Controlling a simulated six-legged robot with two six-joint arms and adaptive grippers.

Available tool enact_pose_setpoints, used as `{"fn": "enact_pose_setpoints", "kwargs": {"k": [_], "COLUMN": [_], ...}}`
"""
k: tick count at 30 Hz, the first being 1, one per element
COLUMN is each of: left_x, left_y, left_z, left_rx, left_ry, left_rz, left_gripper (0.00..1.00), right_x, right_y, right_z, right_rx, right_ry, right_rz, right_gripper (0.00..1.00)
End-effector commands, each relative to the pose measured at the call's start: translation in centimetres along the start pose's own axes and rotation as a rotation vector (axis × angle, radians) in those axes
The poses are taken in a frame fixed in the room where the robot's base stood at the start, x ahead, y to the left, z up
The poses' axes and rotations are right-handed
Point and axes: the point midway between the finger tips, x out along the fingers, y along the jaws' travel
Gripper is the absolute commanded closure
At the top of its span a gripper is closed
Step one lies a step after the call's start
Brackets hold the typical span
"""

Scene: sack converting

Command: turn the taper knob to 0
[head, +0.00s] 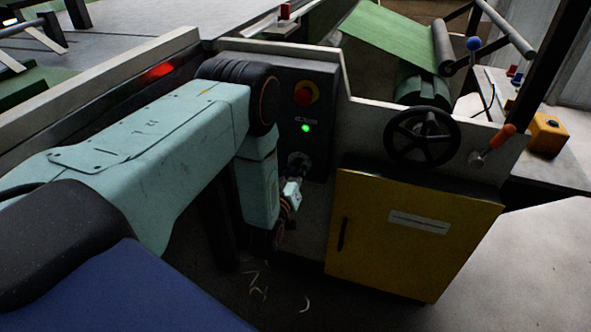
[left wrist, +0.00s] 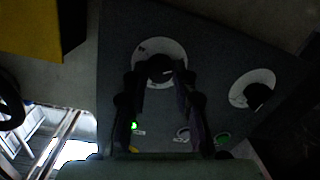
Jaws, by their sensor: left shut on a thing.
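A dark knob on a round white dial (left wrist: 158,44) sits on the dark control panel (left wrist: 215,55) in the left wrist view. My left gripper (left wrist: 160,78) has its two fingers on either side of this knob and is shut on it. The dial's marks and name are too dim to read, so I cannot tell its setting. A second dark knob (left wrist: 257,96) on a white dial sits apart to the right. In the head view my left gripper (head: 292,192) reaches the lower part of the panel (head: 322,90) and partly hides the dial. My right gripper is not in view.
The panel carries a red stop button (head: 304,95) and a lit green lamp (head: 305,128). A yellow cabinet door (head: 410,245) and a black handwheel (head: 422,136) stand to the right. A pale frame rail (head: 100,80) runs behind my left arm.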

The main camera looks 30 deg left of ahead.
Motion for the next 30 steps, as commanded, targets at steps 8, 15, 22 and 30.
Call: {"fn": "enact_pose_setpoints", "kwargs": {"k": [8, 15, 22, 30], "left_x": [0.00, -0.01, -0.01, -0.01], "left_y": [0.04, 0.06, 0.05, 0.03], "left_z": [0.07, 0.08, 0.07, 0.03], "left_rx": [-0.032, -0.033, -0.032, -0.032], "left_ry": [-0.004, -0.004, -0.004, -0.003], "left_rz": [0.003, 0.003, 0.003, 0.002], "left_gripper": [1.00, 1.00, 0.61, 0.50], "right_x": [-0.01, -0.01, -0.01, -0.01], "right_y": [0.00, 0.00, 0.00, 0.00], "right_z": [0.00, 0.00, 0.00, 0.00], "right_rx": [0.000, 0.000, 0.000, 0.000], "right_ry": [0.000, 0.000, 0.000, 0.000], "right_rz": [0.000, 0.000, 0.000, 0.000], "right_gripper": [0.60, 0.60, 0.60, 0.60]}}
